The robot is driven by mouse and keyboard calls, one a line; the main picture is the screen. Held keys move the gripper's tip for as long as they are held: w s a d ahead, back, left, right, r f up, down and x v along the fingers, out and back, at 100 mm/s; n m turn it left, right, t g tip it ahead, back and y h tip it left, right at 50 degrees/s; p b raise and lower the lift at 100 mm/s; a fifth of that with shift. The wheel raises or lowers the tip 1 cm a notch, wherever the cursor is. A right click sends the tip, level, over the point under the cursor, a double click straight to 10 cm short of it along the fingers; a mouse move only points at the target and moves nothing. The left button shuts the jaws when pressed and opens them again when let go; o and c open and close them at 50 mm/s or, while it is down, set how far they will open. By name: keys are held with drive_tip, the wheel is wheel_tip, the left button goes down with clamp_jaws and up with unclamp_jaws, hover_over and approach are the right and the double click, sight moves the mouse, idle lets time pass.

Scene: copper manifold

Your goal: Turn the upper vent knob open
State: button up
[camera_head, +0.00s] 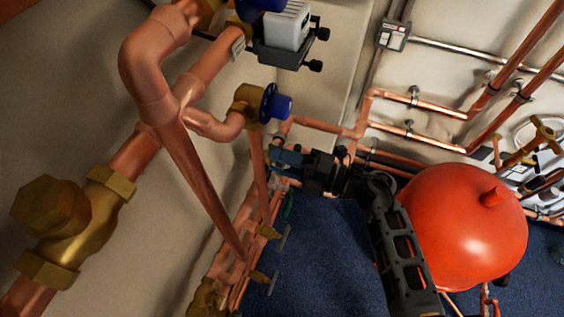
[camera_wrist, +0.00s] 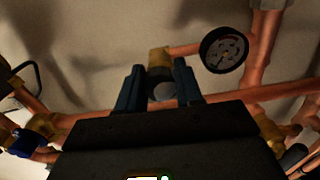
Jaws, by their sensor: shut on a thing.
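My gripper (camera_head: 284,157) reaches in from the right, below a brass valve with a blue handwheel. In the wrist view my gripper (camera_wrist: 159,82) has its two blue-grey fingers on either side of a round grey knob (camera_wrist: 162,92). The fingers are shut on the knob. A brass fitting (camera_wrist: 160,58) shows just behind the knob. I take this to be the upper vent knob, but no label shows. In the head view the fingers largely hide it. How far it is turned cannot be told.
A round dark gauge (camera_wrist: 224,49) sits close to the right finger in the wrist view. The blue-handled valve (camera_head: 272,104) is just above my gripper. Copper pipes run along the wall. A red tank (camera_head: 465,225) stands right of my arm. Blue floor (camera_head: 320,260) is clear below.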

drive_tip(key=n+b, duration=0.2)
drive_tip(key=n, duration=0.2)
drive_tip(key=shift+f, duration=0.2)
drive_tip(key=shift+r+n+b, duration=0.1)
drive_tip(key=shift+n+b, duration=1.35)
drive_tip(key=shift+n, duration=0.65)
drive_tip(key=o, duration=1)
drive_tip(key=shift+r, duration=0.1)
drive_tip(key=shift+o, duration=0.2)
drive_tip(key=v, duration=0.8)
drive_tip(key=shift+s+a+r, duration=0.1)
